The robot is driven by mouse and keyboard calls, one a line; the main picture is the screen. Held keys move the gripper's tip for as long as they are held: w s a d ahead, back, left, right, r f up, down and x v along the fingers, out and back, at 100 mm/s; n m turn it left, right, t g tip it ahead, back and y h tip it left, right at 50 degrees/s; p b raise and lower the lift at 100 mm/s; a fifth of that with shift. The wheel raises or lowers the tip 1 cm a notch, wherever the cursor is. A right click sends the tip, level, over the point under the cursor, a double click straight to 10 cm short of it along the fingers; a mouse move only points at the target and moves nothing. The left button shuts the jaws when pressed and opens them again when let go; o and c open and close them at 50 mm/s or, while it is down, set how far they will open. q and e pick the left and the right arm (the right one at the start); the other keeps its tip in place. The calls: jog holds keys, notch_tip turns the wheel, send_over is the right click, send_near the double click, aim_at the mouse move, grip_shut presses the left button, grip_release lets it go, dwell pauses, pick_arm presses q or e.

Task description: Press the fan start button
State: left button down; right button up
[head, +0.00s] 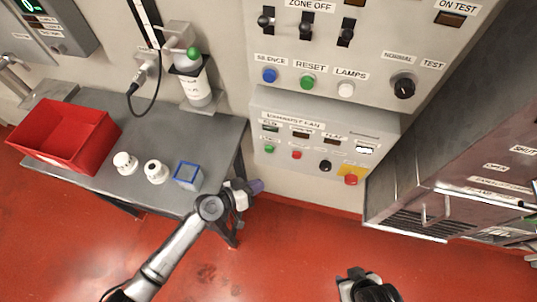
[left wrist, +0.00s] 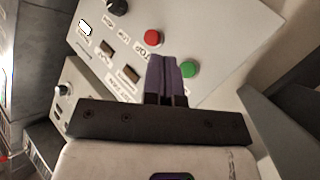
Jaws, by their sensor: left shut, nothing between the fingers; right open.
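The exhaust fan box (head: 330,125) is a pale panel on the wall below the larger alarm panel. Its green button (head: 269,149) is at the left of the lower row, with a smaller red button (head: 296,155) to its right. My left gripper (head: 258,186) is shut and empty, below the green button in the head view. In the left wrist view, the shut purple fingertips (left wrist: 164,60) appear between the red button (left wrist: 152,38) and the green button (left wrist: 189,69); contact cannot be told. My right gripper (head: 352,278) is open at the bottom edge.
A black knob (head: 325,166) and a red button on a yellow plate (head: 351,180) sit further right on the fan box. A grey table (head: 150,115) at left holds a red bin (head: 64,137) and small items. A metal cabinet (head: 450,150) stands at right.

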aim_at(269, 149)
pick_arm(q)
jog(key=shift+w, duration=0.1)
dwell(0.3)
jog(key=w+d+b, duration=0.2)
jog(key=w+b, duration=0.2)
jog(key=w, duration=0.4)
jog(key=shift+d, duration=0.3)
jog(key=shift+w, duration=0.1)
dwell(0.8)
dwell(0.8)
jog(key=shift+w+b, duration=0.1)
jog(key=shift+b, duration=0.3)
